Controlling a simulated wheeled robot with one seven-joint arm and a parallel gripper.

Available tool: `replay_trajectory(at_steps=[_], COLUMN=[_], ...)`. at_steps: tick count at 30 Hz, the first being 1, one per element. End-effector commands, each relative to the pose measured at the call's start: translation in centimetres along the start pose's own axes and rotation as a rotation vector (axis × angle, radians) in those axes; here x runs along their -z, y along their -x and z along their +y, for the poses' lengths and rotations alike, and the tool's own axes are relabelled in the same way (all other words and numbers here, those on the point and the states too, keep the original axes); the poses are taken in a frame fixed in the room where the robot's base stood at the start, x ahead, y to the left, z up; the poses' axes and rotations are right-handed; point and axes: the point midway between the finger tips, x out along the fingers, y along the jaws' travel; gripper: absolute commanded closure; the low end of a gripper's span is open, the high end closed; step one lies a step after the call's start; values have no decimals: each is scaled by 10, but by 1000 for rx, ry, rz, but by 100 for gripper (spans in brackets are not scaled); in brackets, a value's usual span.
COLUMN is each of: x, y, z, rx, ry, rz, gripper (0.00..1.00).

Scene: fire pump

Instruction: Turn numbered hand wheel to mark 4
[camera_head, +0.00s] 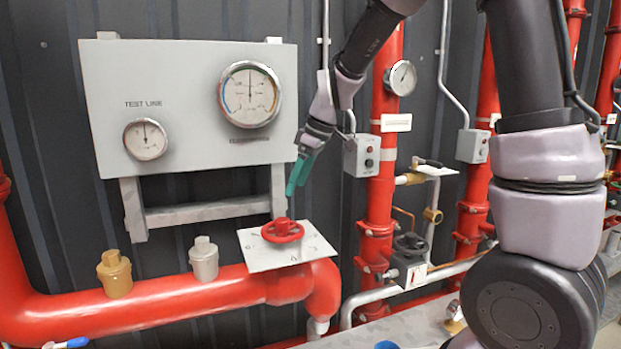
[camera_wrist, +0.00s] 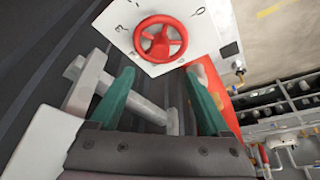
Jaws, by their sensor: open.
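The red hand wheel (camera_head: 282,231) sits on a white plate (camera_head: 300,254) with numbers around it, above the thick red pipe in the head view. In the wrist view the wheel (camera_wrist: 160,40) and its plate (camera_wrist: 125,38) are at the top, with a 0 at the upper right and a 3 at the upper left legible. My gripper (camera_head: 291,188) is above the wheel, pointing down, and apart from it. In the wrist view its green fingers (camera_wrist: 158,92) are spread wide with nothing between them. The wheel's pointer or mark cannot be made out.
A grey gauge panel (camera_head: 195,85) on a grey frame (camera_head: 200,212) stands behind and left of my gripper. A brass cap (camera_head: 115,275) and a silver cap (camera_head: 204,260) rise from the red pipe (camera_head: 150,318). A vertical red pipe (camera_head: 379,205) stands to the right.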

Motion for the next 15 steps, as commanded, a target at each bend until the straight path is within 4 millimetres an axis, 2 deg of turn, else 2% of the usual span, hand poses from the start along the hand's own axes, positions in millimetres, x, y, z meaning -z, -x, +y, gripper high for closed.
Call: replay_trajectory(at_steps=[5, 15], x=[-1, -2], y=[-22, -82], z=[-1, 0], rx=[3, 1], ry=[1, -3], rz=[-4, -4], gripper=[19, 19])
